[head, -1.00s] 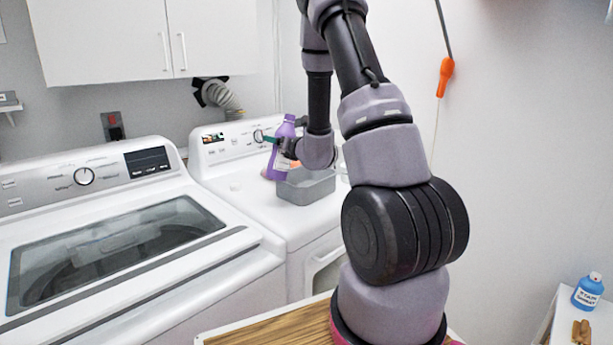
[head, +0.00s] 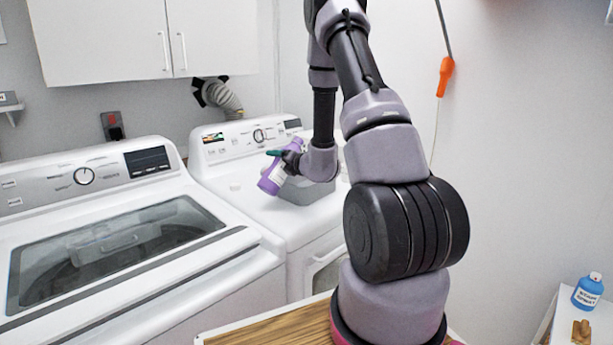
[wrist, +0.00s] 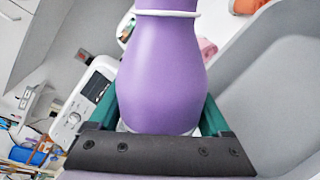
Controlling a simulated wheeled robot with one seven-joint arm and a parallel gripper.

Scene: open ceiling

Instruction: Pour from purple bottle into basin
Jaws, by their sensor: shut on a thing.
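The purple bottle (head: 269,183) is tilted, its lower end down to the left and its upper part up to the right, partly hidden by my gripper (head: 283,157). In the wrist view the bottle (wrist: 163,65) fills the space between the green fingers of my gripper (wrist: 157,112), which is shut on it. The grey basin (head: 309,192) stands on the right-hand white machine, just right of the bottle, partly hidden by my arm. The basin's smooth grey wall (wrist: 275,100) shows right of the bottle in the wrist view. No liquid is visible.
The right-hand machine (head: 235,187) has free top surface left of the basin. A second white machine (head: 190,285) stands at left. A wooden surface (head: 280,330) is in front. A blue bottle (head: 588,292) stands on a shelf at far right. Cabinets (head: 110,40) hang above.

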